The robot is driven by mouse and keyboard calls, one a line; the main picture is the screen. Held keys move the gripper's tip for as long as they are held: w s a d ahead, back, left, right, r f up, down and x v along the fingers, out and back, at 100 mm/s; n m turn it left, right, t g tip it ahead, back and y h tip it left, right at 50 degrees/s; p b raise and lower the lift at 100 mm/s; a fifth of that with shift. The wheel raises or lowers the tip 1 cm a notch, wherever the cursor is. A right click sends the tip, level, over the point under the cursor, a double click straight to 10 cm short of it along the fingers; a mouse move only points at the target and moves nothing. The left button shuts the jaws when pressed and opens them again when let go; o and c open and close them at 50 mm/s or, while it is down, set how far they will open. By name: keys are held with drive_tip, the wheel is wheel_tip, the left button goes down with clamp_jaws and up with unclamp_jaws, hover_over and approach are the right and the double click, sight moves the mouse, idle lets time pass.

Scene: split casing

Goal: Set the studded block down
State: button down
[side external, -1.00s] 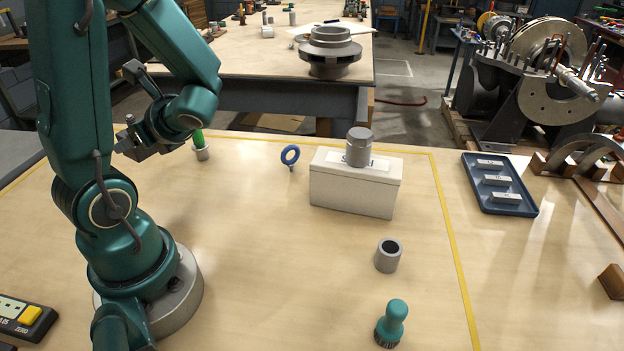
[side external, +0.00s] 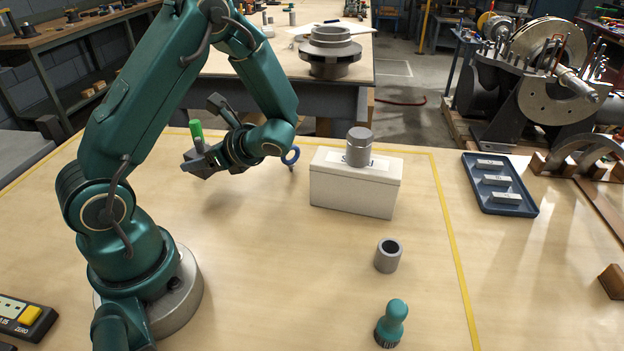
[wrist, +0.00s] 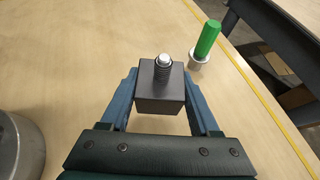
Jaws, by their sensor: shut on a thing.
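The studded block is a dark grey cube (wrist: 160,98) with a threaded stud and a bright tip on top, seen in the wrist view. My gripper (wrist: 161,88) is shut on it, with one blue finger on either side. In the side external view my gripper (side external: 203,160) is at the left rear of the wooden bench (side external: 270,240), with the stud pointing up. The block looks held above the bench, but its exact height is unclear and its underside is hidden.
A green pin (wrist: 208,38) stands in a grey collar behind the block. A grey sleeve (side external: 388,255) and teal-handled brush (side external: 391,324) are nearer. The bench's middle front is clear.

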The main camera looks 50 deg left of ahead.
sight(219, 188)
drive_tip(key=shift+w+d+f, duration=0.2)
drive_tip(key=shift+w+f, duration=0.25)
drive_tip(key=shift+w, duration=0.3)
drive_tip(key=shift+f, duration=2)
drive_tip(key=shift+f, duration=0.15)
drive_tip(key=shift+c, duration=0.6)
unclamp_jaws()
